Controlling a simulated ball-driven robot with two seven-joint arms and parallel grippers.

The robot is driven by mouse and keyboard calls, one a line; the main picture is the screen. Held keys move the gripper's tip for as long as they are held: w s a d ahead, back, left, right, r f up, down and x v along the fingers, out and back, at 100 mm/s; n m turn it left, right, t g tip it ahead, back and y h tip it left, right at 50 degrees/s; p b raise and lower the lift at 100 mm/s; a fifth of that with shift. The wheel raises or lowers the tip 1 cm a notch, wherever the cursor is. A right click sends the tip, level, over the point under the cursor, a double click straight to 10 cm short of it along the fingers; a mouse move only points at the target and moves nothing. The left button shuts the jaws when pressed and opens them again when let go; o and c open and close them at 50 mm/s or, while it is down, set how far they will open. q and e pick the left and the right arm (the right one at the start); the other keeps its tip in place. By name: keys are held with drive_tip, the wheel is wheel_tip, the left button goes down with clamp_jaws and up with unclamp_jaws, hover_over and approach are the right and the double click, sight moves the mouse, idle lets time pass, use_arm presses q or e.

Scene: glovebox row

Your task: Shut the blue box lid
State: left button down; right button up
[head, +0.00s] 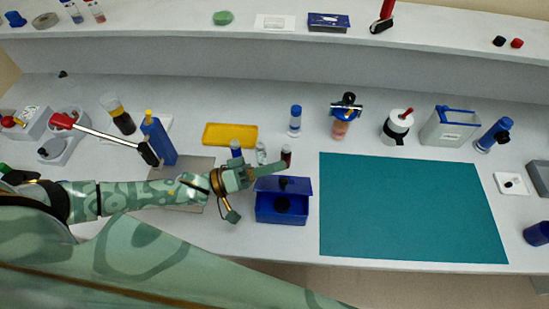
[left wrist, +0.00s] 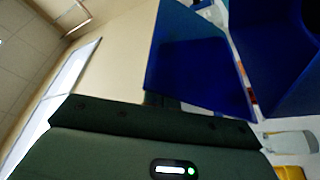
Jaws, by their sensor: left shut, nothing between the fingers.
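The blue box (head: 281,215) stands on the white bench left of the teal mat, its inside partly visible and a round dark thing in it. Its blue lid (head: 298,185) is raised at the back edge, with a dark knob on it. My left gripper (head: 283,166) is shut and empty, its fingers pointing right, just behind and above the raised lid; I cannot tell whether they touch it. In the left wrist view a flat blue panel, seemingly the lid (left wrist: 195,65), is close ahead, with another blue part, seemingly the box (left wrist: 275,60), at the right. My right gripper is not seen.
Small vials (head: 261,153) and a yellow tray (head: 230,135) stand behind my left gripper. A blue bottle (head: 158,142) stands near my left forearm. The teal mat (head: 410,210) is bare. A raised shelf (head: 180,38) runs along the back.

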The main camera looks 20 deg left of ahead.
use_arm(q)
drive_tip(key=m, duration=0.1)
drive_tip(key=s+f+m+b, duration=0.1)
drive_tip(key=s+m+h, duration=0.1)
drive_tip(key=shift+d+f+m+g+b, duration=0.2)
drive_tip(key=shift+d+m+g+b, duration=0.1)
drive_tip(key=shift+b, duration=0.1)
drive_tip(key=m, duration=0.1)
drive_tip(key=s+f+m+g+h+b, duration=0.1)
drive_tip(key=m, duration=0.1)
drive_tip(key=shift+s+d, duration=0.2)
drive_tip(key=shift+s+d+f+b, duration=0.15)
drive_tip(key=shift+s+f+b, duration=0.5)
drive_tip(key=shift+f, duration=0.15)
drive_tip(key=shift+f, duration=0.1)
drive_tip(key=shift+s+a+f, duration=0.1)
drive_tip(key=shift+s+a, duration=0.1)
drive_tip(key=shift+a, duration=0.05)
approach(264, 189)
drive_tip(key=shift+s+a+r+b, duration=0.25)
drive_tip(key=shift+s+a+b, duration=0.15)
drive_tip(key=shift+s+a, duration=0.4)
drive_tip(key=shift+s, duration=0.15)
